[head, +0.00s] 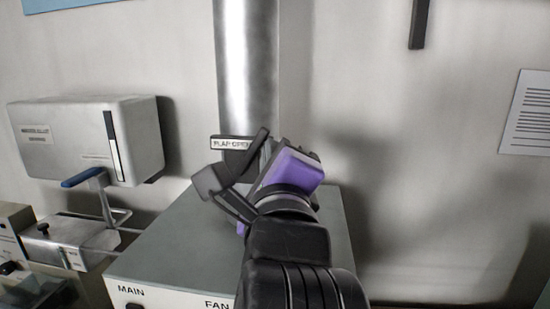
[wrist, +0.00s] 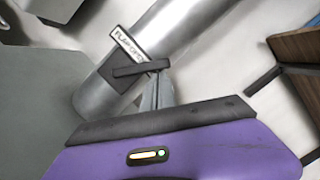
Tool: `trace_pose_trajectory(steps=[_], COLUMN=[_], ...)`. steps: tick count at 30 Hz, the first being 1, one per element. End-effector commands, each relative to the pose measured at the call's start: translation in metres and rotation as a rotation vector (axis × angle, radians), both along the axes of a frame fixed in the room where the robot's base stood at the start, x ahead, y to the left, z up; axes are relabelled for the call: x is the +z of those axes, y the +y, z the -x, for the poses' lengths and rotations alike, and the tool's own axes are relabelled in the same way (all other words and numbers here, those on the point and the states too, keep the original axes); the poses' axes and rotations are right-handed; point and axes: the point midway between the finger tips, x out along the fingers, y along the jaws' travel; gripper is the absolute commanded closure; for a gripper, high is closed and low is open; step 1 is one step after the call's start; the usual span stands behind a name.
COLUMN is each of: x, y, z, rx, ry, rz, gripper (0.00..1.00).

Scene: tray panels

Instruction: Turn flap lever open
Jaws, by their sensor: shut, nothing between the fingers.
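The flap lever is a dark flat bar (wrist: 140,69) on a dark plate fixed to a silver pipe (wrist: 185,35). A white label (wrist: 128,44), which appears to read FLAP OPEN, sits at the plate's edge; it also shows in the head view (head: 230,143). My gripper (wrist: 160,76) is shut and empty, its grey fingertips at the right end of the bar. I cannot tell whether they touch it. In the head view my purple gripper body (head: 293,168) and black wrist parts hide most of the lever and the fingertips.
The pipe rises from a grey box (head: 180,245) marked MAIN and FAN. At left are a metal box (head: 75,140) on the wall and a clamp with a blue handle (head: 82,177). A notice (head: 528,115) hangs at right.

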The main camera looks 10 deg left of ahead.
Motion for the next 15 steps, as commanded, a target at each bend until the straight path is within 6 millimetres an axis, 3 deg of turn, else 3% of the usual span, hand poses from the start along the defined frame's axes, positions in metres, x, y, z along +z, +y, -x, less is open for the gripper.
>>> trace_pose_trajectory(steps=[15], x=[0.018], y=[0.016], z=[-0.001], rx=[0.000], ry=[0.010], rz=[0.324], gripper=[1.00])
